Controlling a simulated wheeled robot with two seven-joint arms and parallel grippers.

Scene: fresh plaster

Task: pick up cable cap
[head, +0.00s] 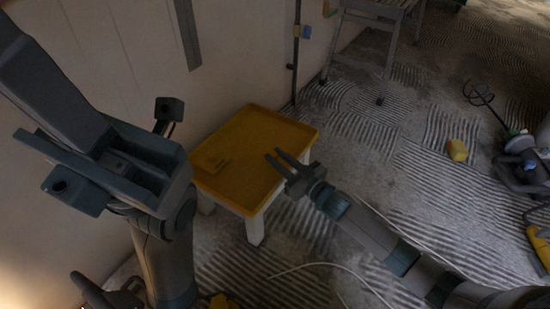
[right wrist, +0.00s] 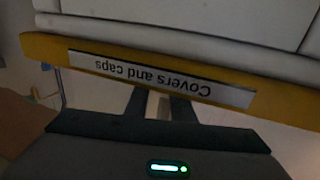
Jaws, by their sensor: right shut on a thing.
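My right gripper (head: 280,160) is over the right part of the yellow tray (head: 262,120), its fingers close together. In the right wrist view, my right gripper (right wrist: 160,100) is shut on a small pale piece, taken to be the cable cap (right wrist: 163,108). The piece is mostly hidden between the fingers, and I cannot make it out in the head view. The tray's yellow wall (right wrist: 285,108) with a "Covers and caps" label, upside down, lies just beyond the fingers. My left gripper (head: 115,148) is at the left, open and empty, its two fingers wide apart.
A flat yellowish piece (head: 212,162) lies in the tray's left part. The tray tops a white-legged stand (head: 255,228) by the wall. A cable (head: 335,265) crosses the ridged floor. A yellow cylinder (head: 457,150) and a mixer tool (head: 520,160) lie at right.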

